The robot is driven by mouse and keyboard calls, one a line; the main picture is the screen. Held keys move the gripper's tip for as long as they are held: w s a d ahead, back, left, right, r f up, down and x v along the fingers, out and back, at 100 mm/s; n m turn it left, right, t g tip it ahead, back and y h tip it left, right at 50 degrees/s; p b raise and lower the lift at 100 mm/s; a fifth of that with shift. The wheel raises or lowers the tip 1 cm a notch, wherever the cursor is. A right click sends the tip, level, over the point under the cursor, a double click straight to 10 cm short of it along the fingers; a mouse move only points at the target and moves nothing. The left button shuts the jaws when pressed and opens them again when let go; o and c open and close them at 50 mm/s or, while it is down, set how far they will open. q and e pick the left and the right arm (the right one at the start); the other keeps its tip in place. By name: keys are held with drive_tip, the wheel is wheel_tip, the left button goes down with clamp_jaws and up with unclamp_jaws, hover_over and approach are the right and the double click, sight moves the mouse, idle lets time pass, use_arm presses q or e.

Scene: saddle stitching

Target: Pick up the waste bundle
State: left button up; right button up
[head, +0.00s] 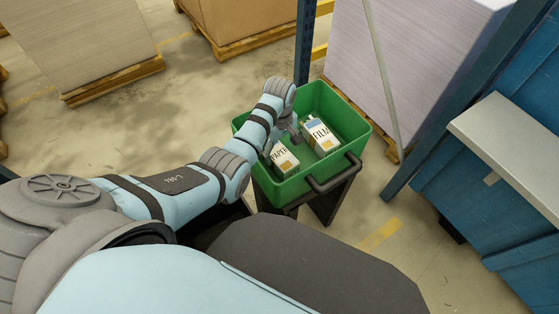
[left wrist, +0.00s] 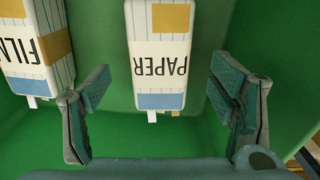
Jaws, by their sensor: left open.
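Two white bundles lie in a green bin (head: 345,125). One is marked PAPER (head: 285,160) and lies at the left of the bin. The other is marked FILM (head: 321,136) and lies to its right. My left gripper (head: 291,134) reaches down into the bin by the PAPER bundle. In the left wrist view my left gripper (left wrist: 162,88) is open, with one finger on each side of the PAPER bundle (left wrist: 158,62) and visible gaps between. The FILM bundle (left wrist: 36,45) is outside the left finger, cut by the frame edge. My right gripper is not in view.
The bin has a dark front handle (head: 334,175) and stands on a dark support (head: 325,204). A blue post (head: 305,45) and a tall pale stack (head: 415,55) stand behind it. A blue cabinet with a pale ledge (head: 508,145) is at right.

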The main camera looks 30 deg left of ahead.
sight(279, 154)
use_arm(q)
wheel_tip(279, 154, down, 4)
drive_tip(key=shift+w+f+b, duration=0.1)
drive_tip(key=shift+b, duration=0.6)
drive_tip(key=shift+r, duration=0.25)
drive_tip(key=shift+c, duration=0.3)
drive_tip(key=c, duration=1.3)
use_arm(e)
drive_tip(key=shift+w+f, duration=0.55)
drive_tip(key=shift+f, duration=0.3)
use_arm(q)
wheel_tip(279, 154, up, 20)
drive_tip(key=p, duration=0.8)
drive_tip(key=shift+p, duration=0.3)
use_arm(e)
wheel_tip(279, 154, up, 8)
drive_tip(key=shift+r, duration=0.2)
